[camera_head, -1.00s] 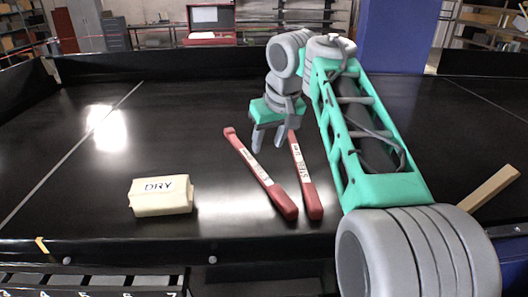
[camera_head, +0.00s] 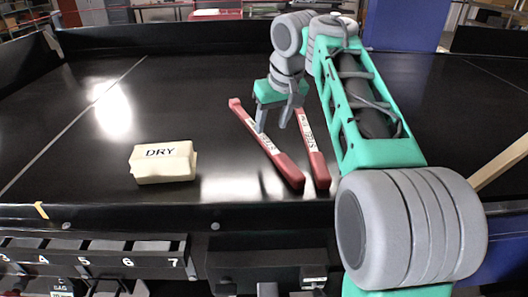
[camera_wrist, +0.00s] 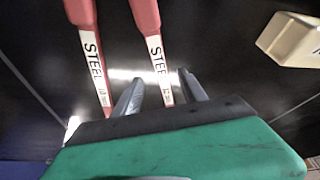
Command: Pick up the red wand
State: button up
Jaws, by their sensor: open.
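Two red wands with white labels lie on the black conveyor, nearly side by side. The left wand (camera_head: 279,160) runs beneath my gripper (camera_head: 273,127); the right wand (camera_head: 316,155) lies just right of it. In the wrist view the left wand (camera_wrist: 144,14) shows between my open fingertips (camera_wrist: 160,78), and the right wand (camera_wrist: 83,14) is outside them. Both labels read "STEEL" there; smaller print is unclear. My gripper is open and empty, pointing down near the wand's label. Whether the fingers touch the belt is unclear.
A cream block marked "DRY" (camera_head: 164,163) sits left of the wands. Numbered slots (camera_head: 105,262) run along the front below the belt edge. A wooden bar (camera_head: 500,163) is at the right.

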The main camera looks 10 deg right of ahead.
aim_at(265, 139)
jog(key=shift+w+a+r+t, duration=0.1)
jog(key=shift+w+r+t, duration=0.05)
jog(key=shift+r+t, duration=0.2)
jog(key=b+x, duration=0.2)
jog(key=x, duration=0.5)
jog(key=shift+w+f, duration=0.1)
jog(key=shift+f, duration=0.2)
grip_shut()
jog(key=shift+r, duration=0.1)
